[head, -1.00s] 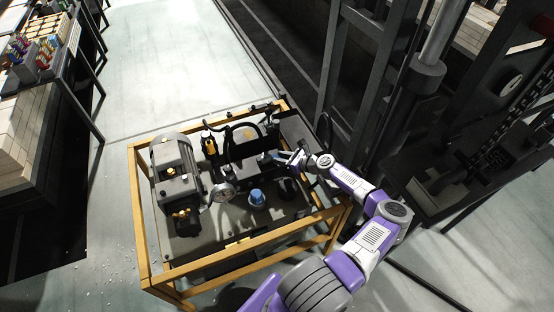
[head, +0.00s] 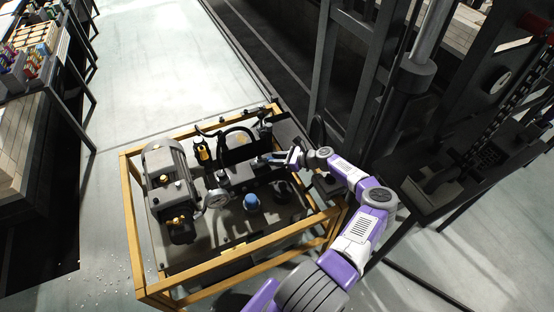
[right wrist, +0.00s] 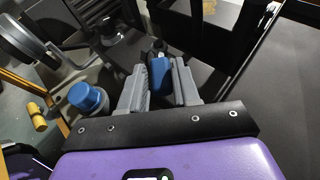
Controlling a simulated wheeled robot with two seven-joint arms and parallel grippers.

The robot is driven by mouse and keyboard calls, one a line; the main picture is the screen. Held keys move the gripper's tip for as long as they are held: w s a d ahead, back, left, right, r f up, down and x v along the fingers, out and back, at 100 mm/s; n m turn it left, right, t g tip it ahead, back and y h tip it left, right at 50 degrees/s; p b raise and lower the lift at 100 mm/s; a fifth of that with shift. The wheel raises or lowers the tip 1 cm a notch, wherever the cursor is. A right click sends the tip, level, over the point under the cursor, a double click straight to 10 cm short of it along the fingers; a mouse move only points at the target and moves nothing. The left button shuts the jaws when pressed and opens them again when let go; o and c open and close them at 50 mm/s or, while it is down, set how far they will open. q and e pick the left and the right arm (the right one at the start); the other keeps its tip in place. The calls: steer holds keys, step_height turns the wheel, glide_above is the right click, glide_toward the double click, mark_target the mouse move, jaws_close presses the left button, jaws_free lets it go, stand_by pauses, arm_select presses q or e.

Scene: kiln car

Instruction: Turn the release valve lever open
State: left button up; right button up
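The power unit's release valve lever seems to be the small part with a blue grip (right wrist: 161,68) in the right wrist view. The grip shows between the fingertips of my right gripper (right wrist: 160,84), with a dark end beyond it. The two grey fingers stand apart, one on each side of the grip; whether they touch it is hard to see. In the head view my right gripper (head: 289,157) is over the right rear part of the unit, and the lever is too small there to make out well. My left gripper is not in view.
A yellow frame (head: 138,220) surrounds the unit. A grey motor (head: 165,170), a round gauge (head: 217,198) and a blue cap (head: 251,202) stand left of my gripper. The blue cap (right wrist: 88,97) is close beside the left finger. A dark lift structure rises at right.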

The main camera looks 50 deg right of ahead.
steer(key=o, duration=0.3)
steer(key=shift+o, duration=0.2)
steer(key=p+v, duration=0.4)
steer(key=v, duration=0.3)
steer(key=shift+s, duration=0.25)
steer(key=shift+d+r, duration=0.1)
steer(key=shift+d, duration=0.05)
